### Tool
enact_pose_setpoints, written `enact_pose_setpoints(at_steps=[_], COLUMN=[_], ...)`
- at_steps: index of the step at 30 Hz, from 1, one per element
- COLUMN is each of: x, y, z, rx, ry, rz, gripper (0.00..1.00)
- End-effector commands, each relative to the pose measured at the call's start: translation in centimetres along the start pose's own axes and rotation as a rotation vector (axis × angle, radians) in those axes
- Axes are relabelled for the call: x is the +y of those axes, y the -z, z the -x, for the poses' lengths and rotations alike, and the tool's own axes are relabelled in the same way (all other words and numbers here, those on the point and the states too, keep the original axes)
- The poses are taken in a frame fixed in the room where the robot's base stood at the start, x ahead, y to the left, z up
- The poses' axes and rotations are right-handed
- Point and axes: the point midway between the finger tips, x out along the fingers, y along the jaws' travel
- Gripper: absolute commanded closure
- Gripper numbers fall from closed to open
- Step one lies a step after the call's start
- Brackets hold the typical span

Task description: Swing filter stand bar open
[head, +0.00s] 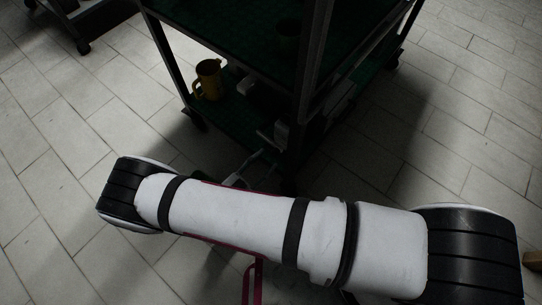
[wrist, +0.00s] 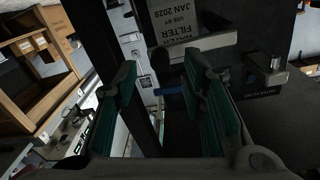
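In the wrist view my gripper (wrist: 158,72) is open, its two teal-padded fingers apart. A long dark bar (wrist: 96,38) runs down from the top left and passes between the fingers, with visible space on the right side. I cannot tell whether it is the filter stand bar or a post, or whether a finger touches it. Behind the fingers is a dark filter unit with a label (wrist: 178,14) reading "FILTER" and "JAN 2028". A small blue part (wrist: 167,91) shows between the fingers. In the head view my gripper cannot be made out.
In the head view a dark cart (head: 165,50) with green shelves stands beyond my arm, a yellow mug (head: 208,79) on its lower shelf. Tiled floor is open on both sides. In the wrist view a cardboard box (wrist: 38,62) is at left and a metal fitting (wrist: 268,70) at right.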

Motion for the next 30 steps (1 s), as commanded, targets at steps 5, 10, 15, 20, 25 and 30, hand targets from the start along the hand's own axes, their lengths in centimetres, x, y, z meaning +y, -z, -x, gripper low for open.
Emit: enact_pose_setpoints(at_steps=[5, 10, 15, 20, 25, 30], x=[0.0, 0.0, 0.0, 0.0, 0.0, 0.0], y=[-0.1, 0.0, 0.0, 0.0, 0.0, 0.0], z=[-2.4, -3.4, -3.5, -3.5, -3.5, -3.5], rx=[-0.001, -0.002, -0.002, -0.002, -0.002, -0.002], ry=[0.000, -0.001, 0.000, 0.000, 0.000, 0.000], rz=[-0.001, -0.001, -0.001, -0.001, -0.001, -0.001], gripper=[0.62, 0.62, 0.62, 0.71, 1.00, 1.00])
